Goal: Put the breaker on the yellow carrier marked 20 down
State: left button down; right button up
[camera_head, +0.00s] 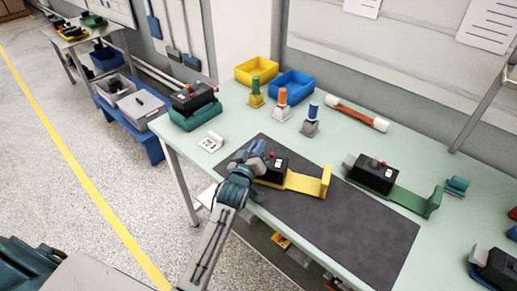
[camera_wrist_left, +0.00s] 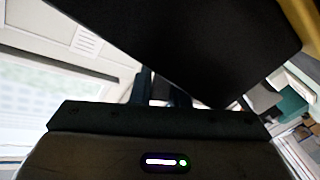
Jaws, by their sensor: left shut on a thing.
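A black breaker (camera_head: 272,170) with a red part on top is at the left end of the yellow carrier (camera_head: 305,184), whose upright end plate is at its right. My left gripper (camera_head: 256,160) is shut on the breaker at its left side. Whether the breaker rests on the carrier or hangs just above it, I cannot tell. In the left wrist view the breaker (camera_wrist_left: 190,45) fills the top as a dark block, and a yellow edge shows at the upper right. No number on the carrier is readable. My right gripper is not in view.
A dark mat (camera_head: 350,228) lies under the carrier, with bare space at its front right. A green carrier (camera_head: 412,200) with another black breaker (camera_head: 373,174) stands right. Several coloured-handled stamps, a yellow bin (camera_head: 257,70) and a blue bin (camera_head: 291,85) stand behind. A small white sign (camera_head: 211,143) stands left.

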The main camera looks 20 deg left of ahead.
pick_arm(q)
jog(key=shift+w+a, duration=0.1)
jog(key=shift+w, duration=0.15)
jog(key=shift+f, duration=0.1)
jog(key=c, duration=1.6)
grip_release()
jog(key=shift+s, duration=0.1)
jog(key=shift+c, duration=0.2)
jog(key=shift+o, duration=1.3)
jog(key=shift+s, duration=0.15)
jog(key=s, duration=0.3)
jog(key=s+b, duration=0.1)
jog(key=s, duration=0.3)
jog(key=s+b, duration=0.1)
jog(key=s, duration=0.2)
jog(key=shift+s+d, duration=0.3)
jog(key=shift+s, duration=0.65)
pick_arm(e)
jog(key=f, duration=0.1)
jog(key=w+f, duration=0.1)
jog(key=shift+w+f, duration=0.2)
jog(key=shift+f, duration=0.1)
